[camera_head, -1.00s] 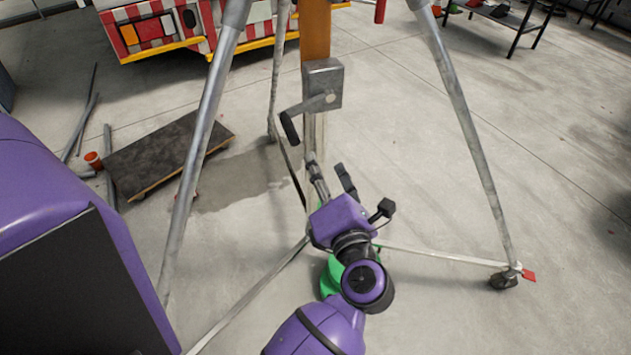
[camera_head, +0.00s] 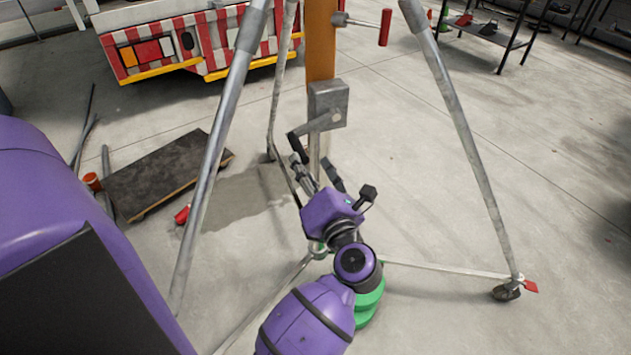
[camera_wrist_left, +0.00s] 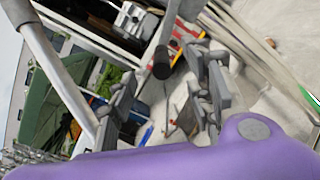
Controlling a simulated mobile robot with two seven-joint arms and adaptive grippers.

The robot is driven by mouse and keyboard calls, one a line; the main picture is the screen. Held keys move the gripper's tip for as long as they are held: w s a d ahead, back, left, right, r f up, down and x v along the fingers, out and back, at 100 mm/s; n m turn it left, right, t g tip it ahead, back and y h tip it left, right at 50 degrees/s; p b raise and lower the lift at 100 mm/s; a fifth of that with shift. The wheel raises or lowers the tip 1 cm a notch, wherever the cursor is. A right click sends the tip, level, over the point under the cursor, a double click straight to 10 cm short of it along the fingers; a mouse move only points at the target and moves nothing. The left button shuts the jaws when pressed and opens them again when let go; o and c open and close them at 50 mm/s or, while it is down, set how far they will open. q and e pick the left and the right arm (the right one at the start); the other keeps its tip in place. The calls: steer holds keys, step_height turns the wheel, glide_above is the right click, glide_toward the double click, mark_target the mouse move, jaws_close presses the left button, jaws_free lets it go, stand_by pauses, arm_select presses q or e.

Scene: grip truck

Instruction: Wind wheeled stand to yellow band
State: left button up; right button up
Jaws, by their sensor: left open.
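The wheeled stand has grey tubular legs (camera_head: 455,130), an orange mast (camera_head: 321,45) and a caster (camera_head: 506,291) at lower right. A grey winch box (camera_head: 328,103) on the mast carries a crank with a black grip (camera_head: 298,146). My left gripper (camera_head: 314,174) is open just below the crank grip. In the left wrist view, the grip (camera_wrist_left: 161,63) shows between the open fingers (camera_wrist_left: 165,85), near their tips; I cannot tell whether they touch it. I cannot make out a yellow band on the mast. My right gripper is out of view.
A red-and-white striped truck (camera_head: 190,40) stands behind the stand. A flat dark dolly (camera_head: 165,172) and grey pipes lie on the floor at left. A red-handled crank (camera_head: 385,27) sticks out from the mast higher up. A dark shelf (camera_head: 490,30) stands at back right. Floor at right is clear.

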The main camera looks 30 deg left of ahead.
mark_target(301, 150)
arm_select(q)
steer(key=x, duration=0.5)
steer(key=shift+w+a+p, duration=0.2)
steer(key=shift+a+p, duration=0.05)
steer(key=shift+p, duration=0.15)
steer(key=shift+w+a, duration=0.25)
steer(key=shift+a, duration=0.2)
jaws_close()
